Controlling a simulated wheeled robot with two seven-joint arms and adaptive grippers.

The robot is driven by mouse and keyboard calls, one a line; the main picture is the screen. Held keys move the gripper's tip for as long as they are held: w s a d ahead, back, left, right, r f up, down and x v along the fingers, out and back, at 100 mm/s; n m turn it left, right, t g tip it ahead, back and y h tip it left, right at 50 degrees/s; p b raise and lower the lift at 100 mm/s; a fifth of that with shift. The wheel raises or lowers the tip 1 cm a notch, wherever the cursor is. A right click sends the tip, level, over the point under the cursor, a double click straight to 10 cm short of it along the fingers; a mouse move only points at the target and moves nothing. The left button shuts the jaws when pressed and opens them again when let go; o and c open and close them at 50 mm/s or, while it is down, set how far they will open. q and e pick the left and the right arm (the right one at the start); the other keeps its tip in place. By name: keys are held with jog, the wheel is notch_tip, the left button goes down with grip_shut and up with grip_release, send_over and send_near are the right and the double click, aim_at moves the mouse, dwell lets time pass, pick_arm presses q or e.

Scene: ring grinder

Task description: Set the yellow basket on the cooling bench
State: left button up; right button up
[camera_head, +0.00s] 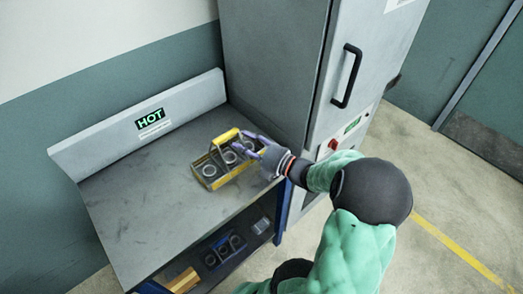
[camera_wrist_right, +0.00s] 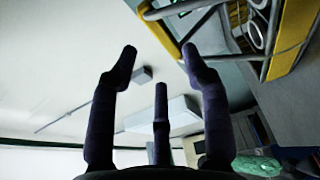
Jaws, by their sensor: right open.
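The yellow basket (camera_head: 208,172) stands on the grey bench top (camera_head: 140,205), which has a lit HOT sign (camera_head: 150,119) on its back panel. Dark rings sit in the basket, and its yellow handle bar (camera_head: 226,136) is raised. My right gripper (camera_head: 246,143) is at the basket's right side, close to the handle. In the right wrist view its dark fingers (camera_wrist_right: 160,62) are spread with nothing between them. The basket's yellow rim and grey wire (camera_wrist_right: 293,38) show there at the upper right, beside the fingers. My left gripper is out of view.
A tall grey cabinet (camera_head: 270,65) with a black door handle (camera_head: 347,76) stands right of the bench, close to my right arm. Below the bench top, a shelf holds a dark tray with rings (camera_head: 224,248). The bench top's left part is clear.

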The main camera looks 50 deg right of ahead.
jog(key=s+d, duration=0.1)
jog(key=s, duration=0.5)
jog(key=shift+p, duration=0.35)
